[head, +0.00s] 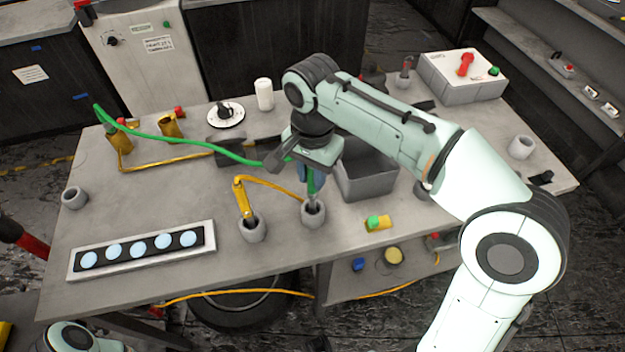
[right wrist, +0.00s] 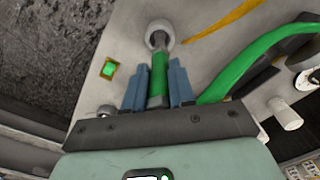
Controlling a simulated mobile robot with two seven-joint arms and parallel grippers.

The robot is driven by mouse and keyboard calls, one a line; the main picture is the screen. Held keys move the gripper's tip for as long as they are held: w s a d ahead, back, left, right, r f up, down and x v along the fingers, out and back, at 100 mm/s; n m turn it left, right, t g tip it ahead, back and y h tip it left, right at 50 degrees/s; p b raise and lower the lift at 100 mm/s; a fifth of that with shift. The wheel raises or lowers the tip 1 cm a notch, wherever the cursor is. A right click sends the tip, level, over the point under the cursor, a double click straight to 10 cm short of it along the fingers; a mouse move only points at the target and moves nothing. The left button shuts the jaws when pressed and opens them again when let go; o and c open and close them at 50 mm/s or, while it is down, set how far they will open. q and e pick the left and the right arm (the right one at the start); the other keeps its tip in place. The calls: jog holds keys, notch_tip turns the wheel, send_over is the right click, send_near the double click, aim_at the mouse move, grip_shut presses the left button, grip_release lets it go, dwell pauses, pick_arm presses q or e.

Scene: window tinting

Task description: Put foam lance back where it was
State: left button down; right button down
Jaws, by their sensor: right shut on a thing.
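The foam lance (head: 311,187) is a green wand with a grey tip and a green hose. My right gripper (head: 308,172) is shut on it and holds it roughly upright, tip down, at the mouth of a grey round holder (head: 314,219). In the right wrist view, the lance (right wrist: 159,78) lies between the two blue fingers (right wrist: 158,88), and its tip overlaps the opening of the holder (right wrist: 160,36). How deep the tip sits cannot be told. My left gripper is not in view.
A yellow lance (head: 242,200) stands in another grey holder (head: 252,232) to the left. A grey bin (head: 368,182) stands to the right. A yellow block with a green knob (head: 379,223) lies near the front edge. The green hose (head: 180,142) trails left across the workbench (head: 160,200).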

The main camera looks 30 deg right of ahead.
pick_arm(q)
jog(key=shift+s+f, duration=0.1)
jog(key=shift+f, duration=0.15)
pick_arm(e)
jog(key=shift+f, duration=0.9)
jog(key=shift+f, duration=0.15)
jog(key=c, duration=0.9)
grip_release()
jog(key=shift+c, duration=0.2)
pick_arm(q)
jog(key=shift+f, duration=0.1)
pick_arm(e)
notch_tip(320, 180, up, 12)
jog(key=p, duration=0.3)
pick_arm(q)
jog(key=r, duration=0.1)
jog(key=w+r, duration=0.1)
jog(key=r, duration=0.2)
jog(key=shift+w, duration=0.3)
